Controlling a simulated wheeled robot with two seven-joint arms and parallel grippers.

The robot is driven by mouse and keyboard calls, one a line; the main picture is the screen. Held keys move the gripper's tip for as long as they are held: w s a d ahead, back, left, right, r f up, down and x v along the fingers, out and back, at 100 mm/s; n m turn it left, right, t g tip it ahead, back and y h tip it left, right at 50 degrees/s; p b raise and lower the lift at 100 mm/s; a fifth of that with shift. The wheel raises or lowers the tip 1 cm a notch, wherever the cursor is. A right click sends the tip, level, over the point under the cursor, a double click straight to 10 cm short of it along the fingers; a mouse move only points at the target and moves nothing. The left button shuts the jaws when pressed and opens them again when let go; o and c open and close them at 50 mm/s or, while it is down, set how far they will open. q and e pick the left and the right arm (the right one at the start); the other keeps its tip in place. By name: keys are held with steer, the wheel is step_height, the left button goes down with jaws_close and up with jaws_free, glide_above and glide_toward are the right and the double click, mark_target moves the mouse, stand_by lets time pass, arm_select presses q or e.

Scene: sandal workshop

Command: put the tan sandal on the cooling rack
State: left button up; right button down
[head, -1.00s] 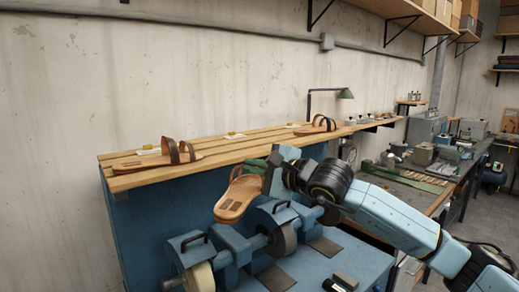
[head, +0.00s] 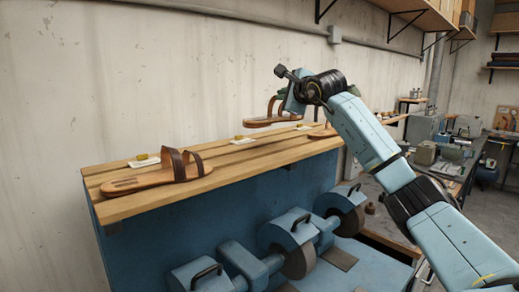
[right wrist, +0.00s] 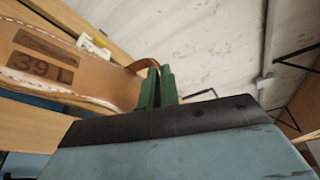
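The tan sandal (head: 270,122) hangs from my right gripper (head: 282,98), sole roughly level, above the slatted wooden rack (head: 240,160). In the right wrist view the green fingers of my right gripper (right wrist: 158,88) are together on the sandal's strap. The sandal's insole (right wrist: 50,62), marked "39 L", fills the left of that view. A gap seems to show between sole and slats. My left gripper is not in view.
A brown-strapped sandal (head: 158,178) lies on the rack's left part; another (head: 323,132) lies further right, partly behind my arm. Small white cards with yellow pieces (head: 145,161) mark spots along the rack. Blue grinding machines (head: 290,232) stand below in front.

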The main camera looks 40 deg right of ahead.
mark_target(284, 118)
steer(key=shift+d+r, duration=0.1)
steer(key=shift+r, duration=0.1)
steer(key=shift+s, duration=0.35)
step_height(284, 118, down, 5)
steer(key=shift+w, duration=0.15)
steer(key=shift+f, duration=0.55)
step_height(284, 118, down, 2)
steer(key=shift+f, duration=0.15)
steer(key=shift+f+p, duration=0.3)
steer(key=shift+f, duration=0.25)
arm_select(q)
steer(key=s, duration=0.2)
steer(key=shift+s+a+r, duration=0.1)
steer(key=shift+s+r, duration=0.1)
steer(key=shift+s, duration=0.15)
arm_select(e)
steer(key=c, duration=1.6)
jaws_free()
steer(key=shift+f, duration=0.1)
